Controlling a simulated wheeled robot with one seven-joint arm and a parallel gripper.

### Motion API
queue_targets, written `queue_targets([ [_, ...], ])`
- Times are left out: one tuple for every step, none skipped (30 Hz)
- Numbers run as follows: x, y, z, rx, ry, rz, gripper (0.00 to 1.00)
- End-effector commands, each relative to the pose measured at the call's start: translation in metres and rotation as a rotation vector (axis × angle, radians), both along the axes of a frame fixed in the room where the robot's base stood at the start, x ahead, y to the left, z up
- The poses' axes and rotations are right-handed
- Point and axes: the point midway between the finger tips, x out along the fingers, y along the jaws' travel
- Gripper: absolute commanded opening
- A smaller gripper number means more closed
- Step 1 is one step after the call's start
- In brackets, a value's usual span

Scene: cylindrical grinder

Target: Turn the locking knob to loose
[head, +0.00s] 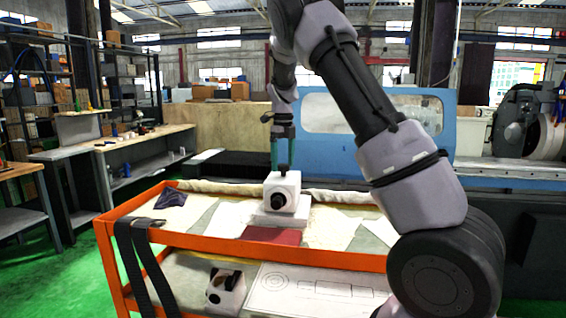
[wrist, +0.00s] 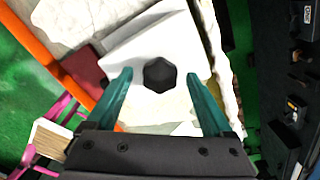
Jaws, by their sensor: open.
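A white block-shaped fixture (head: 283,193) stands on the orange cart. A black knob (head: 283,169) sits on its top, and a second round black knob (head: 278,201) is on its front face. In the wrist view the top knob (wrist: 160,75) is a dark faceted shape between and beyond my fingertips. My gripper (head: 283,150) points down just above the top knob, with its green fingers (wrist: 158,80) apart on either side of it. Nothing is held. Whether a finger touches the knob cannot be told.
The orange cart (head: 330,257) has cloths and a dark red pad (head: 272,236) on its top. Black straps (head: 140,262) hang over its left end. A blue machine cover (head: 330,150) stands close behind. A white box (head: 226,292) is on the lower shelf.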

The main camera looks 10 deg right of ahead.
Motion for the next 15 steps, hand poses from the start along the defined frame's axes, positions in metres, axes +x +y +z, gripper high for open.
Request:
queue_targets([
  [0.0, -0.0001, -0.0011, 0.0, 0.0, 0.0, 0.85],
  [0.0, -0.0001, -0.0014, 0.0, 0.0, 0.0, 0.85],
  [0.0, -0.0001, -0.0014, 0.0, 0.0, 0.0, 0.85],
  [0.0, -0.0001, -0.0014, 0.0, 0.0, 0.0, 0.85],
  [0.0, -0.0001, -0.0013, 0.0, 0.0, 0.0, 0.85],
  [-0.0001, -0.0001, -0.0013, 0.0, 0.0, 0.0, 0.85],
  [-0.0001, -0.0001, -0.0012, 0.0, 0.0, 0.0, 0.85],
  [-0.0001, -0.0001, -0.0012, 0.0, 0.0, 0.0, 0.81],
  [-0.0001, -0.0001, -0.0011, 0.0, 0.0, 0.0, 0.66],
  [-0.0001, -0.0001, -0.0011, 0.0, 0.0, 0.0, 0.55],
  [-0.0001, -0.0001, -0.0011, 0.0, 0.0, 0.0, 0.43],
  [-0.0001, -0.0001, -0.001, 0.0, 0.0, 0.0, 0.28],
  [-0.0001, -0.0001, -0.001, 0.0, 0.0, 0.0, 0.16],
  [-0.0001, -0.0001, -0.001, 0.0, 0.0, 0.0, 0.05],
  [-0.0001, -0.0001, -0.001, 0.0, 0.0, 0.0, 0.0],
])
